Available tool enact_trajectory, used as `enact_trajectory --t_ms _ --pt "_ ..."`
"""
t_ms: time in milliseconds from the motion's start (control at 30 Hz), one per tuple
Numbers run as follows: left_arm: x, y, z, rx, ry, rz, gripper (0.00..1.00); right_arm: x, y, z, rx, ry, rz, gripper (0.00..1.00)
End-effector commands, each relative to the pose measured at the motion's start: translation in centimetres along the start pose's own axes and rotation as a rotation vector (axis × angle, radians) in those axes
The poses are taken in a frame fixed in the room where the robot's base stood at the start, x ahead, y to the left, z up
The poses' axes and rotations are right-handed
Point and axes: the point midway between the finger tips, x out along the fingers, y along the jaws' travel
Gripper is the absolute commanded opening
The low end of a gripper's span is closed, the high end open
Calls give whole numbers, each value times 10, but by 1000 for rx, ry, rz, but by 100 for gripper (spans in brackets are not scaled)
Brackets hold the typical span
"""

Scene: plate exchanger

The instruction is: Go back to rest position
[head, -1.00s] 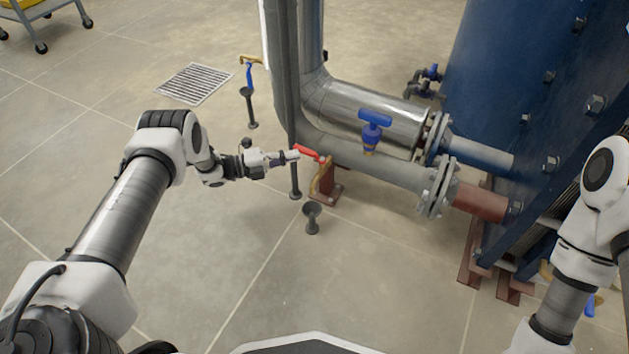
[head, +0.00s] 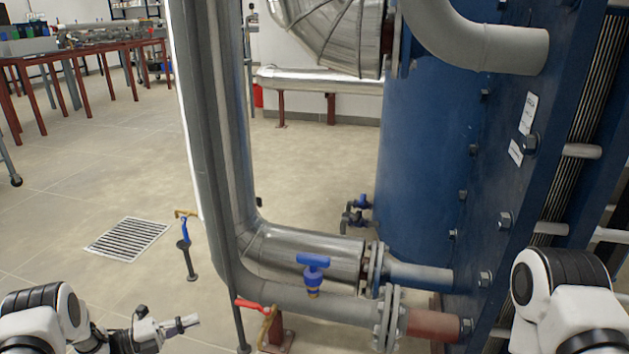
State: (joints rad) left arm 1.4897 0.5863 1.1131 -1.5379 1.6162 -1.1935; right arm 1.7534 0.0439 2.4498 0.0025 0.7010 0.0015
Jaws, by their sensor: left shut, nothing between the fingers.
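My left gripper (head: 181,325) is at the bottom left of the head view. It is shut and empty, pointing right, apart from the red valve lever (head: 252,305). The red lever sits on a small brass-coloured fitting at the lower pipe. My right arm shows at the lower right, but its gripper is out of view.
A blue-handled valve (head: 313,272) stands on the grey lower pipe (head: 337,303). The blue plate exchanger (head: 500,170) fills the right side. A tall vertical pipe (head: 215,150) rises left of centre. A floor drain grate (head: 127,239) and open floor lie left.

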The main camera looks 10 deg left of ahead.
Motion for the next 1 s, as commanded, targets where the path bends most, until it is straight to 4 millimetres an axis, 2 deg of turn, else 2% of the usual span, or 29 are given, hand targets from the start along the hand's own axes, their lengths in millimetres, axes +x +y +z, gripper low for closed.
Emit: enact_trajectory --t_ms 33,67,167,233,333,400,433,467,500,567,600,700,900,967,1000 --pt "16 -19 -1 11 23 -11 0 -10 0 0 0 0 0 40" --pt "26 -27 -4 12 40 -18 0 -14 0 0 0 0 0 40" --pt "70 -54 -28 -47 75 -49 0 -29 0 0 -1 -1 0 40" --pt "106 -70 -50 -146 37 -52 0 -42 0 0 -1 -1 0 40" --pt "142 -70 -84 -397 -91 22 0 -57 -1 1 -2 -2 0 40" --pt "152 -59 -114 -627 -221 123 0 -66 -1 1 -3 -3 0 40" --pt "150 -50 -129 -738 -293 179 0 -70 -1 1 -4 -3 0 40" --pt "144 -41 -147 -857 -375 243 0 -74 -1 1 -4 -3 0 40" --pt "129 -27 -173 -1019 -505 336 0 -78 -1 1 -5 -4 0 40" --pt "96 -8 -209 -1222 -706 455 0 -81 -1 1 -5 -4 0 40" --pt "74 1 -229 -1325 -828 514 0 -81 -1 1 -6 -4 0 40" --pt "21 14 -272 -1517 -1105 616 0 -81 -1 2 -6 -5 -1 40" --pt "-67 12 -338 -1769 -1629 679 0 -80 -1 2 -7 -5 -1 40" --pt "-90 10 -352 -1845 -1830 635 0 -80 -1 2 -7 -5 -1 40" --pt "-94 11 -356 -1903 -1919 585 0 -80 -1 2 -8 -5 -1 40"
